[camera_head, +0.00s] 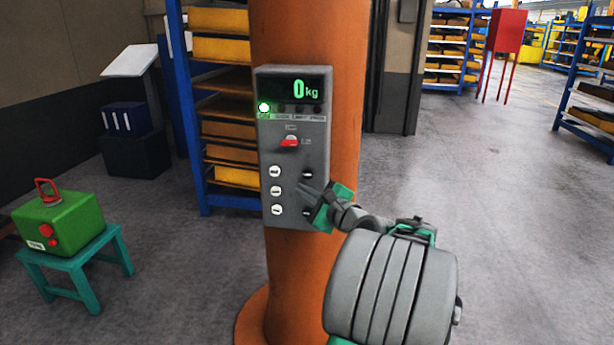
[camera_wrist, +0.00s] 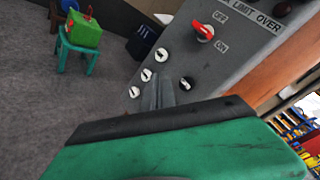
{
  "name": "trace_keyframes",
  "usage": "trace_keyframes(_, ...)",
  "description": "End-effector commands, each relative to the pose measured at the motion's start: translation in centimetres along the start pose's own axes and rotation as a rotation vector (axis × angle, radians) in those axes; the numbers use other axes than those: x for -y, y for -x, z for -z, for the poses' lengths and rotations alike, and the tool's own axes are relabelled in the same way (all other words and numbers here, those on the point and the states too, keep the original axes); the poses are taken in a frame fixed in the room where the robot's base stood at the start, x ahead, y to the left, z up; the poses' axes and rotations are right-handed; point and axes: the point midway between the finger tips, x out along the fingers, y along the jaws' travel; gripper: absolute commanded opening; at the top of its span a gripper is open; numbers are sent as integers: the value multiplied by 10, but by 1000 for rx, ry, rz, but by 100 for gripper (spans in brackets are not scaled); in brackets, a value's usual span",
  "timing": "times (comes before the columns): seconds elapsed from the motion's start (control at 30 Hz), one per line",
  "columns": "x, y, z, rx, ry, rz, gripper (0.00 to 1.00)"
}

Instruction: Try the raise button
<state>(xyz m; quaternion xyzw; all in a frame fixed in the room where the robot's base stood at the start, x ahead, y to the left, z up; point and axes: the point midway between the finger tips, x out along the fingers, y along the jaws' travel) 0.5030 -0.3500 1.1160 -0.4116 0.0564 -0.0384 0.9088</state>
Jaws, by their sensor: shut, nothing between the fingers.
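A grey control box (camera_head: 295,110) is fixed to an orange column (camera_head: 342,70). Its display (camera_head: 306,90) reads 0 kg, and a green lamp (camera_head: 264,107) is lit. Three white buttons run down the left side; the middle one (camera_head: 276,190) is clear of my gripper. Black buttons on the right include an upper one (camera_head: 308,174) and a lower one (camera_head: 307,212). Their labels are too small to read, so I cannot tell which is raise. My gripper (camera_head: 304,188) is shut and empty, its tips at the middle right row; contact is unclear.
A red switch (camera_wrist: 203,31) marked OFF and ON sits above the buttons. A green weight (camera_head: 62,224) with a red shackle rests on a teal stool (camera_head: 72,262) at left. A blue rack (camera_head: 203,165) stands behind the column. The floor at right is open.

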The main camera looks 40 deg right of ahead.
Motion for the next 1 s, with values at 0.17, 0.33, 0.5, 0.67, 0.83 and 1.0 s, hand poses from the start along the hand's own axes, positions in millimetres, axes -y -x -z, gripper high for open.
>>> trace_keyframes(0.17, 0, 0, 0, 0, 0, 0, 0)
trace_keyframes(0.33, 0, 0, 0, 0, 0, 0, 0)
trace_keyframes(0.5, -16, -8, -10, -3, 63, -48, 0)
trace_keyframes(0.67, -88, -27, -50, -2, 364, -258, 0)
trace_keyframes(0.83, -198, -14, -99, 74, 868, -589, 0)
trace_keyframes(1.0, -292, 53, -132, 278, 1414, -929, 0)
